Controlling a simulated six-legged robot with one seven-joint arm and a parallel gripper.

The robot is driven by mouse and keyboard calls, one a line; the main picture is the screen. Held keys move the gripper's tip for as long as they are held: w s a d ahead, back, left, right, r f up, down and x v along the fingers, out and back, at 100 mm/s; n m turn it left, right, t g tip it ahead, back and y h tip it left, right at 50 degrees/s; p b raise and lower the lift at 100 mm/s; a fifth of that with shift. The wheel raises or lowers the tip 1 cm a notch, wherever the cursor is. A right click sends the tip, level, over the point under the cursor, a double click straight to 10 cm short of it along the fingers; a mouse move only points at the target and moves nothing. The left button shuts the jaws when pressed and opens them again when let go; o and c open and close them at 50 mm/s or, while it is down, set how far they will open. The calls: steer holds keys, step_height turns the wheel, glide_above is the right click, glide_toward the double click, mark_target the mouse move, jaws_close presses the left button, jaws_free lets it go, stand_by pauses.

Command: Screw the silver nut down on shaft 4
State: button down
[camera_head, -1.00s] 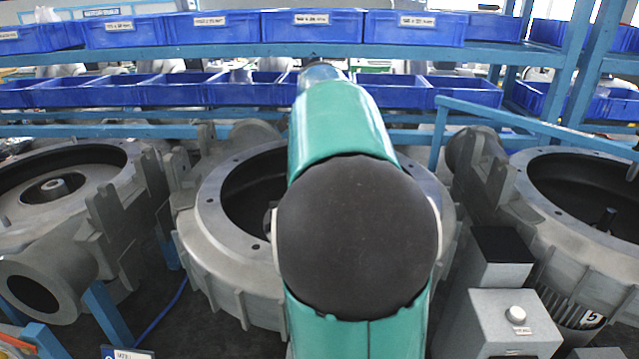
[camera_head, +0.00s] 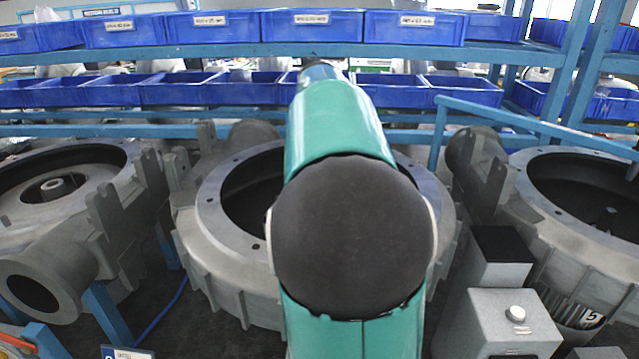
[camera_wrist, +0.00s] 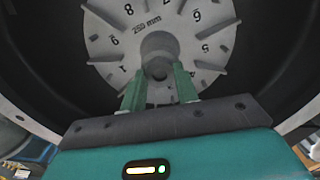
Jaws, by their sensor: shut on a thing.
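My gripper (camera_wrist: 159,84) shows in the wrist view, its two green fingers pointing into a round housing. The shaft itself is mostly hidden. In the head view my green arm covers the middle of the central blower housing (camera_head: 215,240), so gripper, nut and shaft are hidden there.
Another blower housing (camera_head: 75,230) stands at the left and one (camera_head: 560,225) at the right. Grey boxes (camera_head: 510,318), one with a white knob, stand at the front right. Blue bins (camera_head: 310,25) line the shelves behind. The dark housing wall surrounds my gripper.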

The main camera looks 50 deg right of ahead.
steer(key=c, duration=1.3)
jaws_free()
steer(key=shift+c, duration=0.2)
